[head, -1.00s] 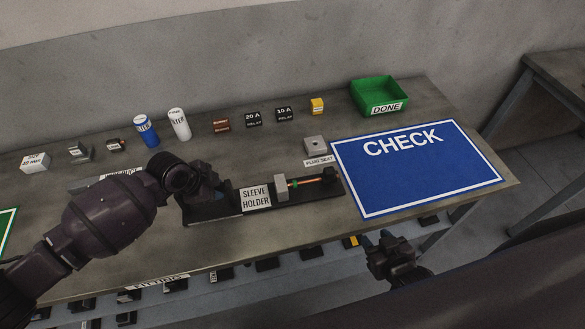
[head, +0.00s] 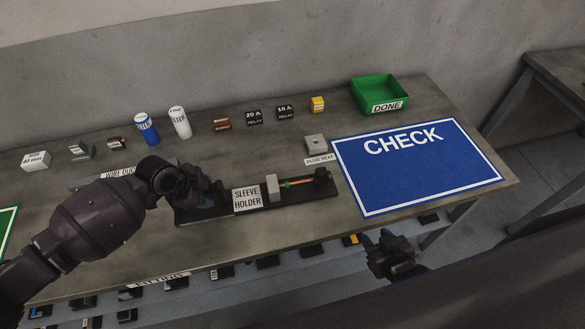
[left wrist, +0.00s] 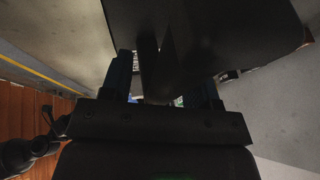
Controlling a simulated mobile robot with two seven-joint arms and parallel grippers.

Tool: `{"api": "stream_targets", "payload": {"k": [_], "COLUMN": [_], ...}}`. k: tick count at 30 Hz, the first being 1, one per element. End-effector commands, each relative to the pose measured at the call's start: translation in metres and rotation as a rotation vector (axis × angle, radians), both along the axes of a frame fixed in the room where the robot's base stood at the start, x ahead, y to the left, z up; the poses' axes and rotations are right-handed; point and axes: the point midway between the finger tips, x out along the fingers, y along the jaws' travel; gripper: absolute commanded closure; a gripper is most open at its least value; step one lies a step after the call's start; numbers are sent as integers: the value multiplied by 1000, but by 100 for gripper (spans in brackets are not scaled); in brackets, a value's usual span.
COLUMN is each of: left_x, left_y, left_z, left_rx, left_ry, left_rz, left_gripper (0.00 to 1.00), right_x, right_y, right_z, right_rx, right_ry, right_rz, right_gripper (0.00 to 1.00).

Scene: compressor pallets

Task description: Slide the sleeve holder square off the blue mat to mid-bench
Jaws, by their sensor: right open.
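The sleeve holder (head: 290,202) is a long black tray with a white label, lying on the bench left of the blue CHECK mat (head: 420,172). A narrow strip of bench shows between its right end and the mat's left edge. It carries a grey block and a thin orange and green rod. My left gripper (head: 207,201) is at its left end. In the left wrist view, a dark part of the holder (left wrist: 152,65) stands between the fingers, which are shut on it; the contact is dim. My right gripper (head: 387,238) is open and empty, beyond the bench's front edge.
Behind the holder stand a plug seat block (head: 315,144), several small labelled boxes, a blue can (head: 147,128) and a white can (head: 180,123). A green DONE bin (head: 380,95) is at the back right. A wire duct label (head: 120,174) lies near my left arm.

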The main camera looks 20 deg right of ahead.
Motion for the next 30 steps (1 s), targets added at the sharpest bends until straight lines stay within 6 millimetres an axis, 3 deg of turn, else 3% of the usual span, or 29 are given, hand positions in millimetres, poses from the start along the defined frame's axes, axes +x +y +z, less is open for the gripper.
{"api": "stream_targets", "payload": {"k": [14, 30], "left_x": [-1, -22], "left_y": [3, 40], "left_z": [17, 98], "left_rx": [-8, -5], "left_ry": [-7, -6], "left_rz": [-1, -1], "left_gripper": [44, 44], "right_x": [0, 0], "right_y": [1, 1], "right_z": [1, 1], "right_rx": [1, 1], "right_ry": [-1, -1], "right_rz": [0, 0], "right_gripper": [57, 57]}}
